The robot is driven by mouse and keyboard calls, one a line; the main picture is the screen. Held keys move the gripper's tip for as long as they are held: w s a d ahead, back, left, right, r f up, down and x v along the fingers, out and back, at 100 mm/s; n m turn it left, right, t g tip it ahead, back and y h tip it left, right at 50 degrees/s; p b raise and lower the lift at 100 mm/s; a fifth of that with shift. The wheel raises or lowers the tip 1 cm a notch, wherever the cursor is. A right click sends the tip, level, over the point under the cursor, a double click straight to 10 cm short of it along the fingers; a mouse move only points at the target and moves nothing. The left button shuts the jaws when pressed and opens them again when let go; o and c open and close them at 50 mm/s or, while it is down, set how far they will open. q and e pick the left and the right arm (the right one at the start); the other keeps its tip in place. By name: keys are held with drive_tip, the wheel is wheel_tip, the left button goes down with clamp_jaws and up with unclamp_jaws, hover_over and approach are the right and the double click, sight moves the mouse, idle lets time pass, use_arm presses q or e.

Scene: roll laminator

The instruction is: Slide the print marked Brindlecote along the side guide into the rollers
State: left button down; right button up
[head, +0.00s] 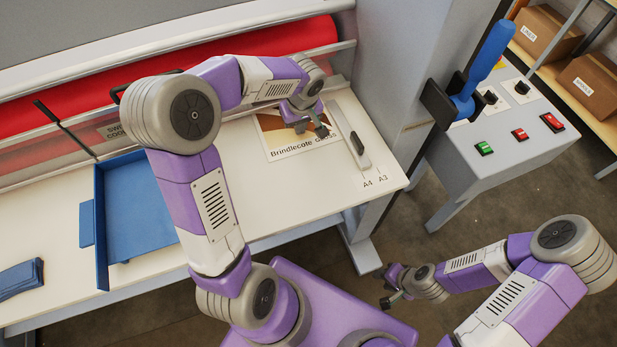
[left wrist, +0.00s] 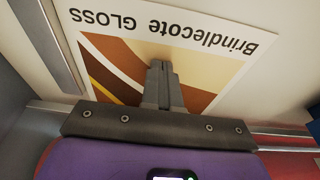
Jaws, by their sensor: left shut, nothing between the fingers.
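The Brindlecote GLOSS print (head: 284,152) lies flat on the white feed table. In the left wrist view the print (left wrist: 215,42) appears upside down, with brown and orange shapes. The pale side guide (head: 345,125) runs along its right edge in the head view; the guide (left wrist: 48,42) is very close to the print's edge, contact unclear. My left gripper (head: 322,130) is shut and empty at the print; its fingertips (left wrist: 161,66) point at the picture area. The arm hides the print's far edge and part of the roller front (head: 338,48). My right gripper (head: 386,288) is over the floor, away from the table.
A red roll (head: 250,45) spans the machine behind the table. A blue tray (head: 140,205) and folded blue cloth (head: 20,278) are at the left. A control panel with buttons (head: 520,134) and a blue-handled lever (head: 487,65) stands at the right. A4 and A3 marks lie by the guide.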

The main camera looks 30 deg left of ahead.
use_arm(q)
drive_tip(key=shift+w+a+p, duration=0.4)
drive_tip(key=shift+w+a, duration=0.7)
drive_tip(key=shift+a, duration=0.05)
drive_tip(key=shift+w+a, duration=0.1)
drive_tip(key=shift+w+f, duration=0.1)
drive_tip(key=shift+w, duration=0.05)
drive_tip(key=shift+w+r+p, duration=0.1)
drive_tip(key=shift+r+p, duration=0.2)
drive_tip(key=shift+r, duration=0.8)
